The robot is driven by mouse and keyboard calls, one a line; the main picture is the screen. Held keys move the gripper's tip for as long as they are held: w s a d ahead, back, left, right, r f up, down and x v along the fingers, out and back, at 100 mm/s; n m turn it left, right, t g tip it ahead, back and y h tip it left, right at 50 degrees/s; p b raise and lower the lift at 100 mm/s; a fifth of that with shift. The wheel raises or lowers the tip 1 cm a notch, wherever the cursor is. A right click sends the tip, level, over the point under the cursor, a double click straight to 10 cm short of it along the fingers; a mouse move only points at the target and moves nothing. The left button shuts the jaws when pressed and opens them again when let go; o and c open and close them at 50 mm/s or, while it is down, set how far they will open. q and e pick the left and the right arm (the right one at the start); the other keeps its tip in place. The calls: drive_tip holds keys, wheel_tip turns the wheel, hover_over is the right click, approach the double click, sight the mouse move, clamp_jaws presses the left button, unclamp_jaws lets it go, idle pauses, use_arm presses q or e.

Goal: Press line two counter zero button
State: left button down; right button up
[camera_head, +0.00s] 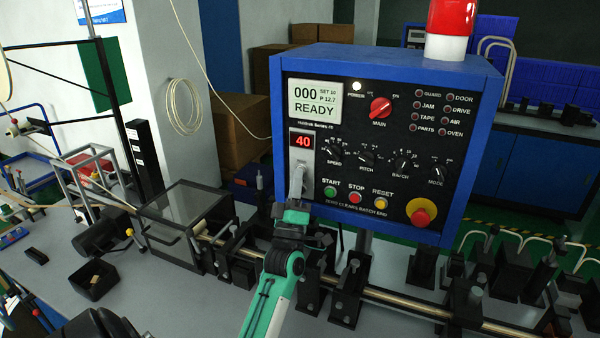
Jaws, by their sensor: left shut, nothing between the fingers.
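A blue control box (485,140) with a black front panel stands over the bench. A small counter (301,142) with a red "40" is at the panel's left, below a screen (315,101) reading "000", "SET 10", "P 12.7" and "READY". My left gripper (298,168) is shut and empty, its fingertips just below the counter's digits, at or close to the panel. Whether they touch is unclear. The gripper covers the lower part of the counter, and no zero button shows there. My right gripper is out of view.
Start (330,191), stop (355,197) and reset (380,202) buttons sit just right of my left gripper. A red emergency knob (421,213) is further right. A metal rod (400,303) with black holders runs below. A clear-lidded box (180,215) stands left.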

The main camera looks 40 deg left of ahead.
use_arm(q)
drive_tip(key=shift+s+d, duration=0.15)
drive_tip(key=shift+s, duration=0.35)
drive_tip(key=s, duration=0.1)
drive_tip(key=s+d, duration=0.1)
drive_tip(key=s, duration=0.3)
drive_tip(key=shift+s+d+p, duration=0.25)
drive_tip(key=shift+d+p, duration=0.15)
idle(0.4)
drive_tip(key=shift+f, duration=0.1)
